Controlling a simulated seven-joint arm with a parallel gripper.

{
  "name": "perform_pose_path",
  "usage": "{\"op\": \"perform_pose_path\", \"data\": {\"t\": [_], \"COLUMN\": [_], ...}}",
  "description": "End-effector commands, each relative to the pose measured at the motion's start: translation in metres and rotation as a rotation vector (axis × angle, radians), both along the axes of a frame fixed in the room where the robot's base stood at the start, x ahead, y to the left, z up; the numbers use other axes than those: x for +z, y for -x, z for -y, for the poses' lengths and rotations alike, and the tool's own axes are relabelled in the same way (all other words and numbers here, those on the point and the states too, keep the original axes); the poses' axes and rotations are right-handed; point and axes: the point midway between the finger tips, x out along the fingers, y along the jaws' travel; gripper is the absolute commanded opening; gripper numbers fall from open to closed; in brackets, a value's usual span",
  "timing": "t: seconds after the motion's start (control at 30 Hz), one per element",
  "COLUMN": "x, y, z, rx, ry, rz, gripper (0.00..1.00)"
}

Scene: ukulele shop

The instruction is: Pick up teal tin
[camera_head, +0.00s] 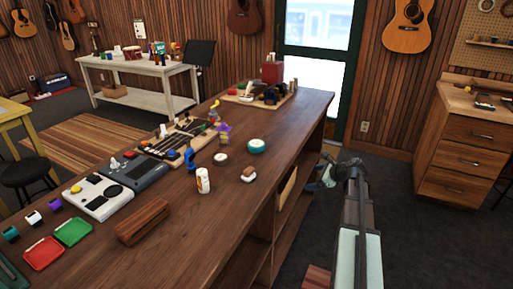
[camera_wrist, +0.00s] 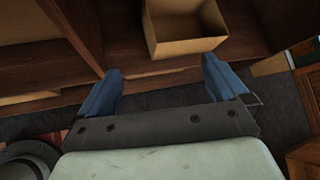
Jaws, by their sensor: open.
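The teal tin (camera_head: 257,146) is a small round tin with a pale top. It sits on the wooden bench top near the right edge in the head view. My gripper (camera_head: 323,175) is off the bench's right side, apart from the tin and to its right in the picture. In the wrist view my gripper (camera_wrist: 163,72) has its two blue fingers spread wide with nothing between them. The wrist view faces the shelving under the bench, and the tin does not show there.
A white round tin (camera_head: 221,159), a small object (camera_head: 248,174) and a white-orange can (camera_head: 203,180) stand near the teal tin. A guitar neck jig (camera_head: 180,140) lies behind. An open cardboard box (camera_wrist: 183,42) sits on the shelf below.

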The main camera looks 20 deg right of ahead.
Motion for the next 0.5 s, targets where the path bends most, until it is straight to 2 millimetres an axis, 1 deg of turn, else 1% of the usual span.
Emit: {"op": "perform_pose_path", "data": {"t": [0.03, 0.07, 0.1, 0.17, 0.2, 0.27, 0.3, 0.4, 0.5], "x": [0.022, 0.034, 0.050, 0.074, 0.089, 0.110, 0.123, 0.148, 0.163], "y": [-0.005, -0.008, -0.011, -0.017, -0.022, -0.029, -0.034, -0.043, -0.047], "z": [0.010, 0.013, 0.014, 0.011, 0.003, -0.015, -0.030, -0.068, -0.095], "rx": [-0.028, -0.043, -0.057, -0.065, -0.061, -0.040, -0.019, 0.042, 0.088], "ry": [-0.031, -0.053, -0.087, -0.140, -0.178, -0.238, -0.277, -0.361, -0.415], "rz": [0.021, 0.031, 0.044, 0.059, 0.065, 0.067, 0.065, 0.049, 0.032], "gripper": [1.00, 1.00, 1.00, 1.00, 1.00, 1.00, 1.00, 1.00, 1.00]}}
